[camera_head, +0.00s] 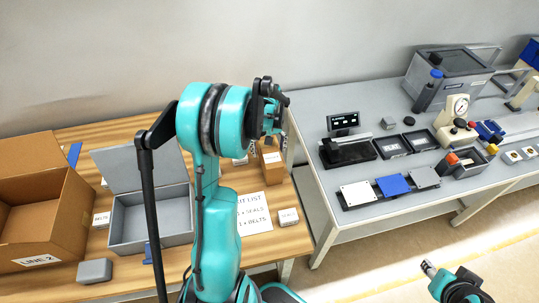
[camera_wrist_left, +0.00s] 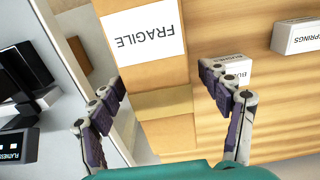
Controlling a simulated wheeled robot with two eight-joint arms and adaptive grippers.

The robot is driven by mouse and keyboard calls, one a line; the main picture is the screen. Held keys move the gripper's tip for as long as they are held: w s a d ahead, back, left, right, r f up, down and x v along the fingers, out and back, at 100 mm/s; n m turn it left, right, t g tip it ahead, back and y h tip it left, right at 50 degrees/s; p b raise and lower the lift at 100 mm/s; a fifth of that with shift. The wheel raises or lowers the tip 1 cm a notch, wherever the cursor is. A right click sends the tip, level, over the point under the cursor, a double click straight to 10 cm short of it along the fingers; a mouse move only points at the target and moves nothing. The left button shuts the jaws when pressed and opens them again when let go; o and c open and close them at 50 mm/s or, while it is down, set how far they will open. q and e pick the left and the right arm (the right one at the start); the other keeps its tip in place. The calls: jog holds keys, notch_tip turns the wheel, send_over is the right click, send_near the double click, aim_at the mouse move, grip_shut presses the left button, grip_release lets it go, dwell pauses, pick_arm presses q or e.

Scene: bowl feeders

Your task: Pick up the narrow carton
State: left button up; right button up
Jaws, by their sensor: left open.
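The narrow carton (camera_wrist_left: 165,75) is brown cardboard with a white FRAGILE label. In the left wrist view it stretches from the top edge down between my fingers. In the head view the carton (camera_head: 273,174) stands near the right end of the wooden table, partly hidden by my left gripper. My left gripper (camera_head: 273,112) is open, above and close to the carton; it also shows in the left wrist view (camera_wrist_left: 162,78), a finger on either side of the carton. I cannot tell whether they touch. My right gripper (camera_head: 430,268) is at the lower right, away from the carton.
A small white box (camera_wrist_left: 232,66) lies close beside the right finger, with a SPRINGS box (camera_wrist_left: 298,38) farther right. A grey bin (camera_head: 125,220), an open LINE 2 box (camera_head: 35,225) and a kit list sheet (camera_head: 254,213) share the table. A grey bench (camera_head: 330,195) stands right.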

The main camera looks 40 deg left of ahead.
pick_arm(q)
notch_tip(320, 180, down, 5)
jog(key=shift+w+a+f+b, duration=0.1)
jog(key=shift+f+b, duration=0.05)
jog(key=shift+b, duration=1)
jog(key=c, duration=1.7)
jog(key=shift+r, duration=0.2)
jog(key=shift+c, duration=0.2)
